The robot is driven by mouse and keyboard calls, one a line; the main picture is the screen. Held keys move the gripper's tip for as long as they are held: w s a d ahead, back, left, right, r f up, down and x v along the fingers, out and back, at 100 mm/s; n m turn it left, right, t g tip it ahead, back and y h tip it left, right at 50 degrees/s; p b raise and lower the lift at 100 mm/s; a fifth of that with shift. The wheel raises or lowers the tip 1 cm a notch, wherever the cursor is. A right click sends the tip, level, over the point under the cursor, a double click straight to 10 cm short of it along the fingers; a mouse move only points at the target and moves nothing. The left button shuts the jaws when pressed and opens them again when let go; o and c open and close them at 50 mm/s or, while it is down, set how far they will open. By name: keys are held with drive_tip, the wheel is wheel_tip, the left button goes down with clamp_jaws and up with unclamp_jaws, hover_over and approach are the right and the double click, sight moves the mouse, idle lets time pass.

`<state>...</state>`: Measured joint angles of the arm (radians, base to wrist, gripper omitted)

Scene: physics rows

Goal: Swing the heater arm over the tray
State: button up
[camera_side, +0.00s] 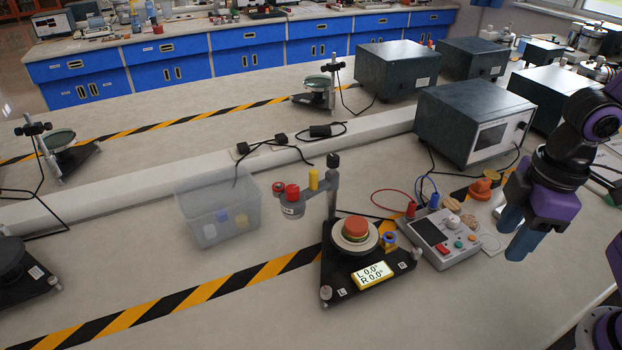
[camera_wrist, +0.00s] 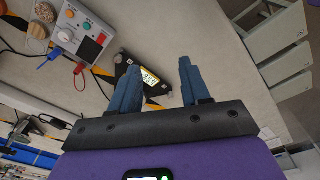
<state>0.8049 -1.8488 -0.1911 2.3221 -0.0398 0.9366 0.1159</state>
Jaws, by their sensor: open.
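The heater arm (camera_side: 318,187) is a grey arm on an upright post with a dark knob on top. It points left, away from the round plate, and carries a grey head with a red cap (camera_side: 292,191) and a yellow peg (camera_side: 313,180). A round pale plate (camera_side: 341,246), apparently the tray, sits on the black triangular base with an orange-red disc on it. The base's lit display (camera_side: 372,275) reads 0.0 twice; it also shows in the wrist view (camera_wrist: 149,79). My gripper (camera_side: 516,232) is open and empty, right of the base and well apart from the heater arm.
A control box (camera_side: 441,240) with red and blue leads stands between the base and my gripper. A clear bin (camera_side: 217,206) with small coloured items stands left. A large dark instrument (camera_side: 472,120) is behind. Bench space front left is clear.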

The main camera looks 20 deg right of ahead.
drive_tip(key=w+a+r+m+t, duration=0.1)
drive_tip(key=w+a+r+m, duration=0.1)
drive_tip(key=w+a, duration=0.4)
drive_tip(key=w+a+r+m+t, duration=0.1)
drive_tip(key=w+a+r+m, duration=0.25)
drive_tip(key=w, duration=0.55)
drive_tip(key=m+t, duration=0.2)
drive_tip(key=m, duration=0.2)
approach(314, 172)
drive_tip(key=x, duration=1.1)
drive_tip(key=shift+s, duration=0.1)
drive_tip(key=shift+c, duration=0.3)
clamp_jaws()
